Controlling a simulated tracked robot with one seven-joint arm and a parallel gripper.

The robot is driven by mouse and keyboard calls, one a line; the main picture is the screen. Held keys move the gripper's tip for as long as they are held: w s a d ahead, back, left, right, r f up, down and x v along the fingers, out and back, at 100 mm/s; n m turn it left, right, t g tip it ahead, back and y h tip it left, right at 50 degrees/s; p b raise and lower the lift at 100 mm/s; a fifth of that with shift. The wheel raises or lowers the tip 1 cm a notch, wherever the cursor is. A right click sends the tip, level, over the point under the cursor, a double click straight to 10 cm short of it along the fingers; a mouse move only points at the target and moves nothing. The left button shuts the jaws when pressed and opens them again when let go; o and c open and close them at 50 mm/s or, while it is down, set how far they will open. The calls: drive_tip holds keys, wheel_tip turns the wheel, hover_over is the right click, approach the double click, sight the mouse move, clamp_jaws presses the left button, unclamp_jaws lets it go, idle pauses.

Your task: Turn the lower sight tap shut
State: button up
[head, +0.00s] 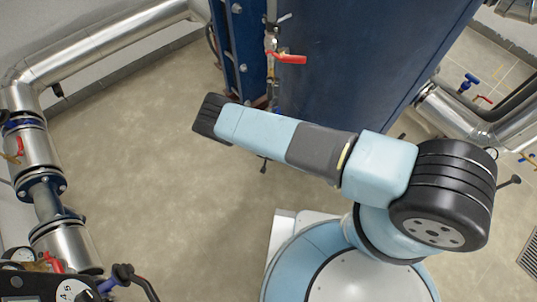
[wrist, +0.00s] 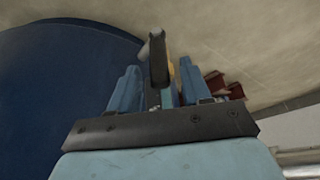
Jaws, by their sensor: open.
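In the head view an upright sight fitting runs along the edge of the blue exchanger body, with a red-levered tap (head: 288,58) near its top. The lever points right. Below it the fitting passes behind my arm, and I cannot make out the lower sight tap's handle there. My gripper is hidden in the head view. In the wrist view my gripper (wrist: 158,85) is open, its two blue fingers apart. A dark upright bar with a rounded grey end (wrist: 157,57) shows between them; I cannot tell what it is or whether they touch it. Dark red pieces (wrist: 216,84) show beside the right finger.
The blue exchanger body (head: 365,55) fills the upper middle, with a bolted blue frame (head: 236,45) left of the fitting. Silver pipes (head: 105,42) run along the left wall, and more pipework (head: 455,112) stands at right. The floor (head: 150,150) at left is clear.

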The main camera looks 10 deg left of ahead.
drive_tip(key=shift+w+f, duration=0.15)
drive_tip(key=shift+f, duration=0.15)
clamp_jaws()
idle(0.4)
